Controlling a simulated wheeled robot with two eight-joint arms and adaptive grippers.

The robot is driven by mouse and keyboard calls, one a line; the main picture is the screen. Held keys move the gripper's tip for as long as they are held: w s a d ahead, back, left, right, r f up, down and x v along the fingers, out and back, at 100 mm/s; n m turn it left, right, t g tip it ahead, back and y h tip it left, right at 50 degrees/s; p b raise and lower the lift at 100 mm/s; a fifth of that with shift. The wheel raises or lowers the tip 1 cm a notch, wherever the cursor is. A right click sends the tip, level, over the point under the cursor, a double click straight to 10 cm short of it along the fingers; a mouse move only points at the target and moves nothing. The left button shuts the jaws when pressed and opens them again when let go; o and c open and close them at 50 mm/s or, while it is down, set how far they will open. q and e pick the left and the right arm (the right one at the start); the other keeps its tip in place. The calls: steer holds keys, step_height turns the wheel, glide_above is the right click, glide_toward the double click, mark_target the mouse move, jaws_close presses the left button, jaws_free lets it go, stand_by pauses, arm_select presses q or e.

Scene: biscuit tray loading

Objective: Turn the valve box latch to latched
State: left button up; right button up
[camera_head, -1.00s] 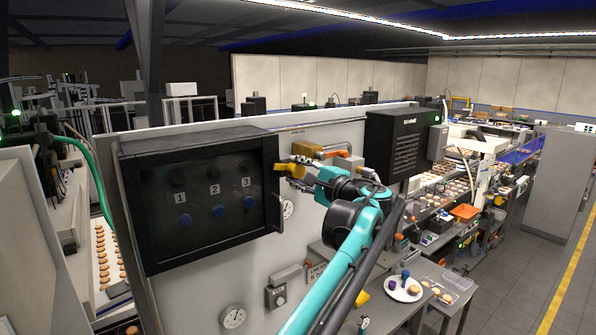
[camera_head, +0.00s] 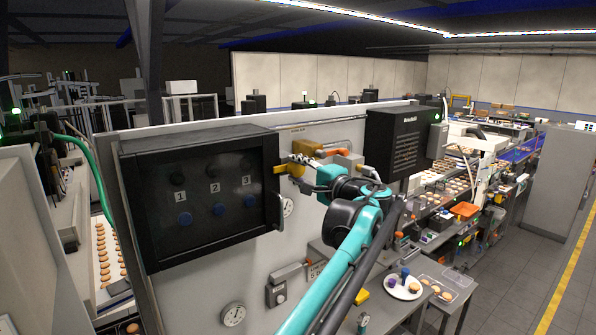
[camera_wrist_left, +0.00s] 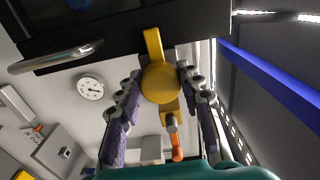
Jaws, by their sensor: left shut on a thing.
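The valve box (camera_head: 215,240) is a dark cabinet with a window over buttons marked 1, 2 and 3, at the left of the head view. The yellow latch (camera_head: 280,169) is at its right edge; its lever points left to the box. In the left wrist view the latch (camera_wrist_left: 160,82) shows a round knob, with the lever pointing up to the dark box edge. My left gripper (camera_head: 298,161) is shut on the latch, with one finger on each side of the knob, also in the left wrist view (camera_wrist_left: 158,85). My right gripper is out of view.
A silver door handle (camera_wrist_left: 55,58) is beside the latch. Orange pipework (camera_head: 335,152) and a black vented box (camera_head: 393,145) are to the right on the grey panel. A gauge (camera_head: 233,315) is below. A table with a white plate (camera_head: 390,292) stands lower right.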

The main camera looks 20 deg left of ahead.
arm_select(q)
steer(key=o, duration=1.2)
steer(key=v, duration=1.2)
steer(key=shift+s, duration=0.1)
steer(key=s+a+f+n+g+h+b, duration=0.15)
steer(key=s+a+f+b, duration=0.35)
steer(key=f, duration=0.7)
steer(key=s+a+f+g+h+b, duration=0.1)
steer(key=s+a+f+h+b, duration=0.25)
steer(key=f+b, duration=0.6)
steer(key=s+a+f+n+g+h+b, duration=0.1)
steer(key=s+a+f+g+b, duration=0.2)
steer(key=f, duration=1.2)
steer(key=s+d+f+n+h+b, duration=0.1)
steer(key=s+f+b, duration=0.4)
steer(key=f, duration=0.7)
steer(key=s+d+f+n+t+h+b, duration=0.1)
steer(key=s+f+h+b, duration=0.3)
steer(key=f, duration=0.9)
steer(key=s+d+f+n+h+b, duration=0.2)
steer(key=s+f+b, duration=0.6)
steer(key=f, duration=0.4)
steer(key=shift+s+d+f+n+t+h+b, duration=0.15)
steer(key=shift+d+f+n+t+h+b, duration=0.2)
steer(key=shift+h+b, duration=0.3)
